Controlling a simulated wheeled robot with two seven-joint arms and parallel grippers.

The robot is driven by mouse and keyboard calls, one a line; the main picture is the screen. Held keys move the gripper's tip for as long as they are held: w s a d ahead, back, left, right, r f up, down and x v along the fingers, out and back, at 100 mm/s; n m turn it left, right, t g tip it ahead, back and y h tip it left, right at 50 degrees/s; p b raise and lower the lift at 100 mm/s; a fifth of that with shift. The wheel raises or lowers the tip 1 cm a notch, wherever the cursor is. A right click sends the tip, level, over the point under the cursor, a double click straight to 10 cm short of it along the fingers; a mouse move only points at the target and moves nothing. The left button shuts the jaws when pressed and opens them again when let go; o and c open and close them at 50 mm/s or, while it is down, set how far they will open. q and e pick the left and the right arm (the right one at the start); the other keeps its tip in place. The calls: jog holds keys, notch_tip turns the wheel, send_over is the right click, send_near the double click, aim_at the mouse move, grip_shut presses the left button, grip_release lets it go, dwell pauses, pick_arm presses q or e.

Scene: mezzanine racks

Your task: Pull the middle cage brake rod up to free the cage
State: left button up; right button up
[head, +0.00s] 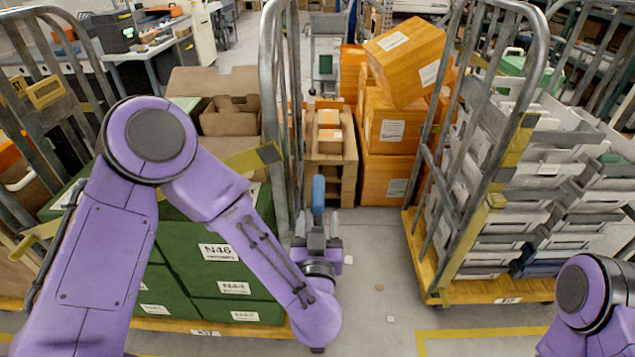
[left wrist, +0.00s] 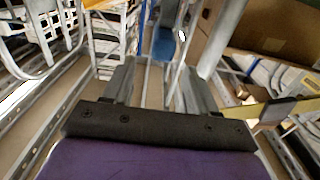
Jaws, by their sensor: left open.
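A blue upright handle (head: 318,193), which looks like the brake rod grip, stands beside the right end frame of the cage with green crates (head: 283,120). My left gripper (head: 316,232) points away from me just below and in front of it. In the left wrist view the two grey fingers (left wrist: 158,88) are apart with nothing seen between them. The blue handle (left wrist: 165,44) shows beyond their tips. The rod's lower part is hidden behind my gripper. My right gripper is out of view; only a purple part of that arm shows at the lower right.
Green crates (head: 233,287) fill the left cage. A right cage with a yellow base (head: 490,290) holds grey trays (head: 490,225). Orange boxes (head: 385,180) stand behind the gap. The floor between the cages is mostly clear, with small scraps.

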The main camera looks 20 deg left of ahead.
aim_at(318, 192)
pick_arm(q)
jog(key=p+x, duration=0.2)
jog(key=x, duration=0.6)
jog(key=shift+w+a+f+p, duration=0.15)
jog(key=shift+w+a+p, duration=0.1)
jog(key=shift+p, duration=0.1)
jog(key=shift+w+f, duration=0.1)
jog(key=shift+w, duration=0.2)
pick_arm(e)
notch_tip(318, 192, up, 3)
